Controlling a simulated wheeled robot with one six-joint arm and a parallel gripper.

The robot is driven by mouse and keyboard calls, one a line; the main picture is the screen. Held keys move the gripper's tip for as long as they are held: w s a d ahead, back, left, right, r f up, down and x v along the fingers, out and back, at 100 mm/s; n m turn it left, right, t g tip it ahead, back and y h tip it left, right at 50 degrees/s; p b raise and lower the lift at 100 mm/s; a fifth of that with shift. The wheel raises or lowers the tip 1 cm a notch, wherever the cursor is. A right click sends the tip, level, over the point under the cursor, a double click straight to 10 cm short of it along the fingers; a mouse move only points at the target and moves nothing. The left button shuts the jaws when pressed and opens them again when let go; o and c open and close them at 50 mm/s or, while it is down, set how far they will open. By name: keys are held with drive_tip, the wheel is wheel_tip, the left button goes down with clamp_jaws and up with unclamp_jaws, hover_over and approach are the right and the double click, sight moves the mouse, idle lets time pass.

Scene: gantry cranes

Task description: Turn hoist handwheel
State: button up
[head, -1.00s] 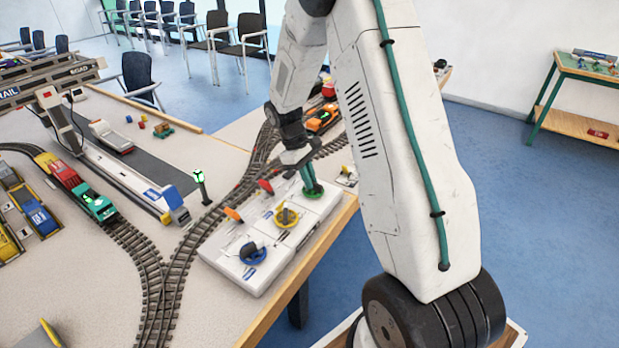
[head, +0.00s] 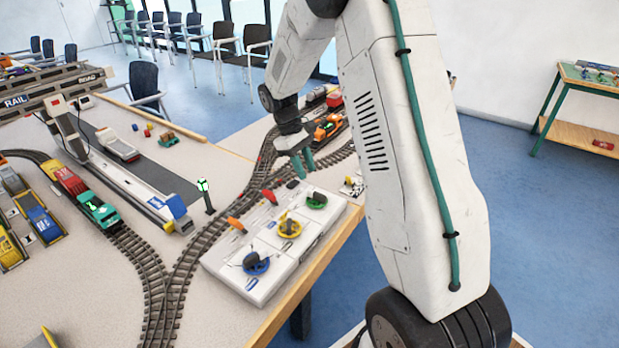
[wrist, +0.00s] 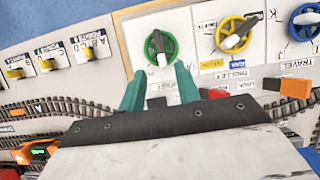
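A white control box (head: 222,262) on the table's edge carries three handwheels: green (head: 316,200), yellow (head: 290,228) and blue (head: 256,263). My gripper (head: 302,162) is above and behind the green wheel, apart from it and empty. In the wrist view its two green fingers (wrist: 160,90) are spread, with the green wheel (wrist: 160,48) just beyond the gap between them. The yellow wheel (wrist: 238,36) and blue wheel (wrist: 306,22) lie to the right. A "TRAVEL" label is by the blue wheel; I cannot clearly read the green wheel's label.
Orange (head: 236,225) and red (head: 269,196) levers stand behind the wheels. Railway track (head: 190,240) runs close along the box. A small signal (head: 204,190) and model crane (head: 60,95) are on the left. An orange locomotive (head: 328,127) is behind my gripper.

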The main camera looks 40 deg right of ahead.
drive_tip(key=shift+w+r, duration=0.15)
drive_tip(key=shift+r, duration=0.15)
drive_tip(key=r+m+t+y, duration=0.1)
drive_tip(key=r+t, duration=0.1)
hover_over(321, 194)
drive_tip(key=shift+s+a+f+n+t+y, duration=0.1)
drive_tip(key=shift+s+f+n+t+y, duration=0.1)
drive_tip(key=shift+f+t, duration=0.25)
drive_tip(key=shift+s+a+f+n+t+y, duration=0.1)
drive_tip(key=shift+s+f+t, duration=0.05)
drive_tip(key=shift+f+t, duration=0.3)
drive_tip(key=f, duration=0.6)
drive_tip(key=shift+w+d+f, duration=0.1)
drive_tip(key=shift+w+f, duration=0.2)
drive_tip(key=shift+w, duration=0.05)
drive_tip(key=shift+f, duration=0.7)
